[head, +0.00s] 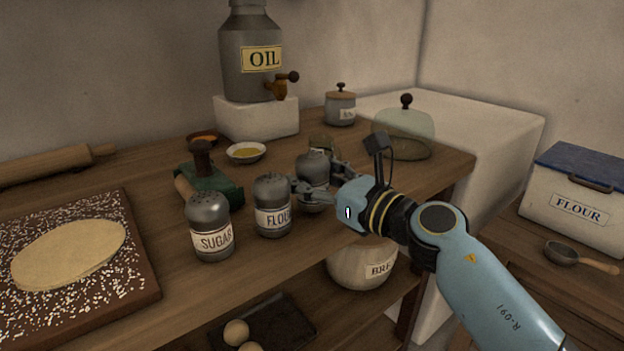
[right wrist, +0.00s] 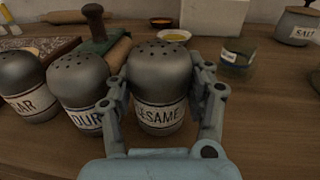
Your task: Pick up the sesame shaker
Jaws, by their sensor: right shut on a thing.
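The sesame shaker (right wrist: 160,72) is a grey, domed shaker with holes in its top and a cream label reading "SESAME", partly covered by a finger. My right gripper (right wrist: 166,108) is shut on it, one finger on each side. In the head view the shaker (head: 313,167) is at the right end of the shaker row, partly hidden by my right gripper (head: 318,188). It looks upright; I cannot tell whether it touches the table. My left gripper is not in view.
The flour shaker (head: 271,196) stands close to the left of the sesame shaker, and the sugar shaker (head: 208,222) is further left. Behind are a small yellow-filled bowl (head: 246,153) and a green-based press (head: 212,181). A glass dome (head: 403,130) stands back right.

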